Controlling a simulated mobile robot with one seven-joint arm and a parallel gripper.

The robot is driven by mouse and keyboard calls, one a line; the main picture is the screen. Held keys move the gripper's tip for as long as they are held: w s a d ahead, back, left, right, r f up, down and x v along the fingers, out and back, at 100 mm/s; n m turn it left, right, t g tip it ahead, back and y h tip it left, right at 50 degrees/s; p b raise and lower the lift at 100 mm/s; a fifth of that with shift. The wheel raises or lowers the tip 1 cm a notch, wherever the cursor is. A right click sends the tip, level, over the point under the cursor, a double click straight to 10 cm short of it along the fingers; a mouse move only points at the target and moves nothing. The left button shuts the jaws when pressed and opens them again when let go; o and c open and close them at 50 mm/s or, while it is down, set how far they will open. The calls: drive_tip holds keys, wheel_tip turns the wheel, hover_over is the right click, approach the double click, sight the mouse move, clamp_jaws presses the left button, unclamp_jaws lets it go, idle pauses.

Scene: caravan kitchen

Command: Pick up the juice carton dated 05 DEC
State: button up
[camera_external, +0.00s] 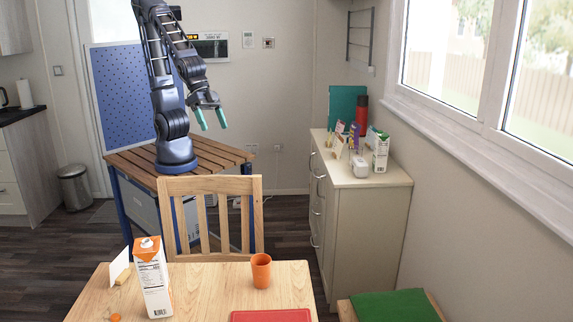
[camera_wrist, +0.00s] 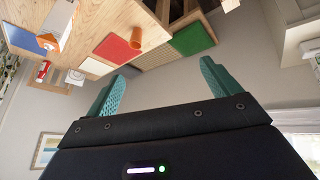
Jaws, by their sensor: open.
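A white and orange juice carton (camera_external: 152,282) stands upright on the near table, at its left side in the external view. In the wrist view it seems to show at the upper left (camera_wrist: 60,22), seen upside down. A second white and green carton (camera_external: 379,153) stands on the cream cabinet by the window. I cannot read a date on either carton. My gripper (camera_external: 211,119) has teal fingers, spread apart and empty. It hangs in the air above the slatted bench, far from both cartons. In the wrist view the open fingers (camera_wrist: 161,82) have nothing between them.
The near table (camera_external: 207,292) also holds an orange cup (camera_external: 261,270), a red mat (camera_external: 271,316) and a white card. A wooden chair (camera_external: 213,184) stands behind it. The cream cabinet (camera_external: 365,210) carries a red bottle (camera_external: 361,110) and small clutter. A green cushion (camera_external: 396,306) lies at lower right.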

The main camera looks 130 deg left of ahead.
drive_tip(key=w+d+f+n+h, duration=0.2)
drive_tip(key=w+d+f, duration=0.5)
drive_tip(key=w+d, duration=0.1)
drive_tip(key=n+t+h, duration=0.7)
drive_tip(key=n+t, duration=0.1)
drive_tip(key=n, duration=1.5)
approach(152, 278)
drive_tip(key=shift+n, duration=0.4)
drive_tip(key=shift+x, duration=4.2)
drive_tip(key=shift+f, duration=0.2)
drive_tip(key=c, duration=1.3)
